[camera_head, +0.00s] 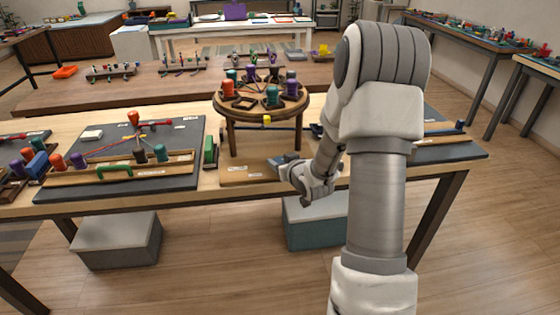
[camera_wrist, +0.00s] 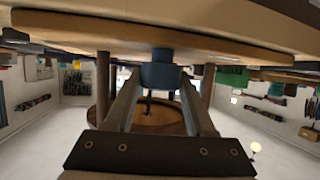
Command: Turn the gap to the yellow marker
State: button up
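A round wooden braiding stand (camera_head: 253,116) stands on legs on the workbench in the head view. Several orange, teal and purple bobbins ring its top. A bare stretch (camera_head: 243,103) lies at the front left between an orange bobbin (camera_head: 227,90) and a teal bobbin (camera_head: 272,96). The small yellow marker (camera_head: 266,120) sits at the front, just under the rim. My gripper (camera_head: 289,165) is low in front of the stand. In the wrist view, which looks upside down, its two fingers (camera_wrist: 160,88) flank a dark blue piece (camera_wrist: 160,75); I cannot tell if they touch it.
A dark board (camera_head: 95,140) with cords and bobbins lies left of the stand, and a green block (camera_head: 210,151) stands between them. A wooden plate (camera_head: 238,171) lies at the front edge. Another dark board (camera_head: 447,143) lies behind my arm at right.

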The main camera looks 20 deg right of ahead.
grip_shut()
jog(key=shift+d+n+y+p, duration=0.1)
jog(key=shift+n+y+p, duration=0.2)
jog(key=shift+y, duration=0.1)
jog(key=n+y+p, duration=0.2)
jog(key=shift+r+y, duration=0.2)
jog(key=shift+y, duration=0.1)
jog(key=n+g+y+p, duration=0.1)
jog(key=n+y+p, duration=0.2)
jog(key=p, duration=0.1)
jog(key=shift+f+y, duration=0.1)
jog(key=shift+y, duration=0.2)
jog(key=shift+n+g+p, duration=0.3)
jog(key=shift+n+p, duration=0.05)
jog(key=shift+n, duration=0.05)
jog(key=o, duration=0.6)
grip_release()
jog(key=shift+c, duration=0.2)
jog(key=shift+f, duration=0.1)
